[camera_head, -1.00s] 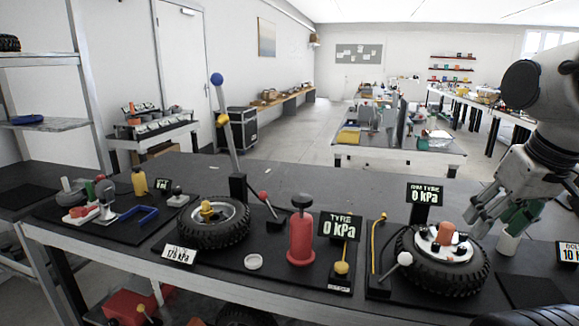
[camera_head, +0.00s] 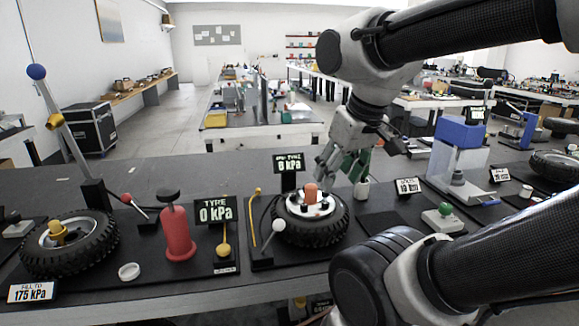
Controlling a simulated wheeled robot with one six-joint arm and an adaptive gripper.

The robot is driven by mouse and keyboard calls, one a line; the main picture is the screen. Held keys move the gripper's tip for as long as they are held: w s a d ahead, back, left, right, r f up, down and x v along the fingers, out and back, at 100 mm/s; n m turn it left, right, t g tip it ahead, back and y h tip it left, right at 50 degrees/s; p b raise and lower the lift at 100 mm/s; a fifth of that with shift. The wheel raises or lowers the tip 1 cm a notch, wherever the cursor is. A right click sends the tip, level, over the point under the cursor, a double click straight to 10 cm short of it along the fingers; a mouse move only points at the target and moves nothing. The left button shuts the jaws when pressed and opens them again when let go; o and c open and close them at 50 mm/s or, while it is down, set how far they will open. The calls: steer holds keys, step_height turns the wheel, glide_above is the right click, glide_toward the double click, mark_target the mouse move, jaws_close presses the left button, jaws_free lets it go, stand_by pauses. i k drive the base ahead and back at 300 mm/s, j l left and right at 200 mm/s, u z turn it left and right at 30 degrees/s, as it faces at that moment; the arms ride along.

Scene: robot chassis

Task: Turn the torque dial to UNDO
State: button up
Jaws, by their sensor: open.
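My gripper (camera_head: 340,180) is open and empty. It hangs behind and above the right-hand tyre (camera_head: 328,229), next to a small white cylinder (camera_head: 362,188). A sign (camera_head: 408,187) whose number looks like 10 stands on the bench right of the gripper. In front of it is a pale block with a green knob (camera_head: 445,209). I cannot tell whether this is the torque dial, and no UNDO mark is readable. My gripper is well to the left of the knob and apart from it. My arm hides part of the bench's front right.
A blue-topped clear press-like stand (camera_head: 459,155) rises behind the green knob. The 0 kPa signs (camera_head: 213,212), a red cylinder (camera_head: 177,235) and the left tyre (camera_head: 70,245) stand to the left. A blue stand (camera_head: 519,130) and another tyre (camera_head: 555,166) are at the far right.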

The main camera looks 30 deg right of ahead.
mark_target(445, 209)
steer(key=z, duration=1.8)
steer(key=i+l+u, duration=0.2)
steer(key=i+u, duration=0.25)
